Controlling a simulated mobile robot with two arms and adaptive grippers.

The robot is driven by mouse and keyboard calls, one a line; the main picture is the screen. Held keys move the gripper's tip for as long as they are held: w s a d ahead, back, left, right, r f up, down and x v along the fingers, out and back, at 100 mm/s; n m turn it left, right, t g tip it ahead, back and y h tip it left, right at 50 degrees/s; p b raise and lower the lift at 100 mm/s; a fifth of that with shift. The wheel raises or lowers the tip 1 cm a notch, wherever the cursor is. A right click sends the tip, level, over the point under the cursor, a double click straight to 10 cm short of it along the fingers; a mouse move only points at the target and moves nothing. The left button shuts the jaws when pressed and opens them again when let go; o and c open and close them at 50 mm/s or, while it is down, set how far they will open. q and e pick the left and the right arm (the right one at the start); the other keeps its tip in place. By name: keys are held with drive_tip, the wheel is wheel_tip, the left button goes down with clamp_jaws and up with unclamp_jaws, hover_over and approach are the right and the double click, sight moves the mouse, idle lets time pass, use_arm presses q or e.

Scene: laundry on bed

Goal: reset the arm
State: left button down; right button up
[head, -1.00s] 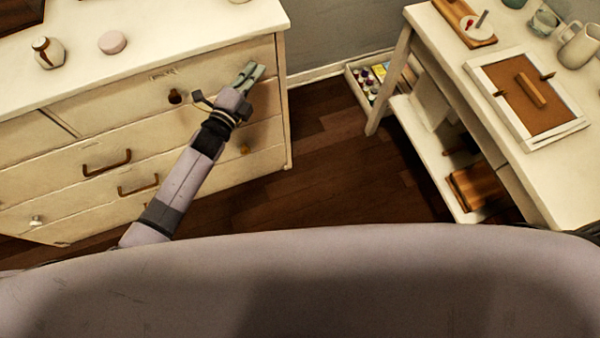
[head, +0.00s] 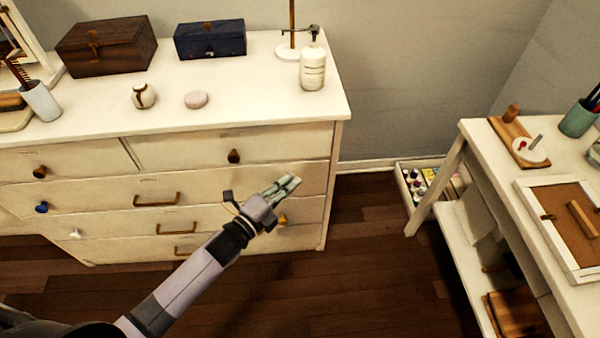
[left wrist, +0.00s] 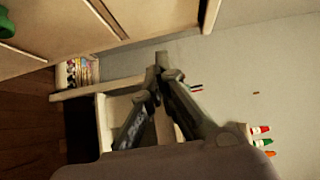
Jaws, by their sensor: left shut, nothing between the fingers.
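My left arm comes in from the lower left in the head view. Its gripper (head: 287,186) is shut and empty, in front of the right part of the white dresser (head: 240,125). In the left wrist view the two fingers of the left gripper (left wrist: 160,66) meet at their tips with nothing between them. I cannot tell from the head view whether the gripper touches the drawer front. My right gripper is in neither view.
The dresser top holds a wooden box (head: 107,45), a dark blue box (head: 210,40) and a white pump bottle (head: 313,68). A white table (head: 478,140) stands at the right, with a low tray of small bottles (head: 415,184) beside it. Wooden floor (head: 350,260) lies clear between.

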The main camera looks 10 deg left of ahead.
use_arm(q)
drive_tip(key=s+a+f+n+g+y+p, duration=0.1)
drive_tip(key=s+a+f+n+g+y, duration=0.25)
drive_tip(key=f, duration=0.55)
drive_tip(key=s+a+f+n+g+y+p, duration=0.1)
drive_tip(key=s+a+f+n, duration=0.2)
drive_tip(key=s+f+n, duration=0.5)
drive_tip(key=s+a+f+n+g+y, duration=0.1)
drive_tip(key=s+a+f+g+y, duration=0.2)
drive_tip(key=f, duration=0.8)
drive_tip(key=s+f+n+g, duration=0.2)
drive_tip(key=s+f+n, duration=0.1)
drive_tip(key=s, duration=0.7)
drive_tip(key=s+a+f+n+g+y+p, duration=0.1)
drive_tip(key=s+f+n+g, duration=0.2)
drive_tip(key=s+f, duration=0.3)
drive_tip(key=s+a+f+n+g+p, duration=0.1)
drive_tip(key=s+f+n+g, duration=0.1)
drive_tip(key=s, duration=1.2)
wheel_tip(320, 180, down, 2)
drive_tip(key=shift+s+a+f+n, duration=0.2)
drive_tip(key=shift+s+f+n, duration=0.05)
drive_tip(key=shift+n, duration=0.2)
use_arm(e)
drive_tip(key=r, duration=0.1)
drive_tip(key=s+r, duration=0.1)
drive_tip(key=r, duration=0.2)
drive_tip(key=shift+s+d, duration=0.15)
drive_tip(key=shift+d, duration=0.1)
